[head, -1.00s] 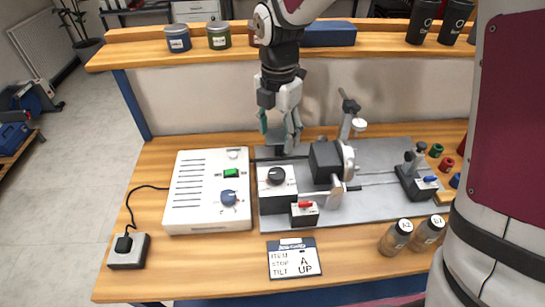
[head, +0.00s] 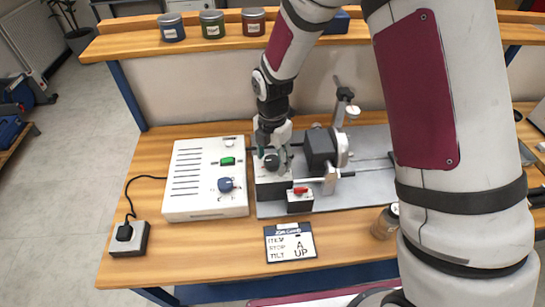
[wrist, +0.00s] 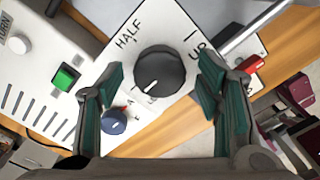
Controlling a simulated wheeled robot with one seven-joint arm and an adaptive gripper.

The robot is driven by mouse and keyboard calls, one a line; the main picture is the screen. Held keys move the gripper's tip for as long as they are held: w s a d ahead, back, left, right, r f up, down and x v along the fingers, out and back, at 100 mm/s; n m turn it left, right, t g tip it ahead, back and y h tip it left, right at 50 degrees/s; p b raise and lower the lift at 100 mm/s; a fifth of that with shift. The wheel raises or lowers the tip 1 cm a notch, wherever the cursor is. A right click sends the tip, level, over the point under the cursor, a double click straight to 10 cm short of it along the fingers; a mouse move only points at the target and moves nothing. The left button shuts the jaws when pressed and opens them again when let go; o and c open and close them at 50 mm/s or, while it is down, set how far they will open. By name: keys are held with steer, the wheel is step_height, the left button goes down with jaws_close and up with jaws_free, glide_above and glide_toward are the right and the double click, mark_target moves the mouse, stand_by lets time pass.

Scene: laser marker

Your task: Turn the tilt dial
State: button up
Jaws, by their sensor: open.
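The tilt dial is a round black knob (wrist: 160,72) on a white-faced block, and it also shows in the head view (head: 271,162). The face reads HALF at the upper left and UP at the right. Another label below the knob is partly hidden. The knob's white pointer line points toward the lower left in the wrist view, away from HALF and UP. My gripper (wrist: 161,84) is open, its green-padded fingers on either side of the knob with a gap on each side. In the head view my gripper (head: 272,148) is right over the block.
A white control box (head: 205,195) with a green button (wrist: 65,77) and blue knob (wrist: 113,121) stands left of the block. A red-switch box (head: 299,200) is in front. A clamp fixture (head: 325,150) stands right. A card (head: 290,243) reads TILT UP.

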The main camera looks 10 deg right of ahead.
steer(key=c, duration=1.2)
steer(key=shift+o, duration=0.2)
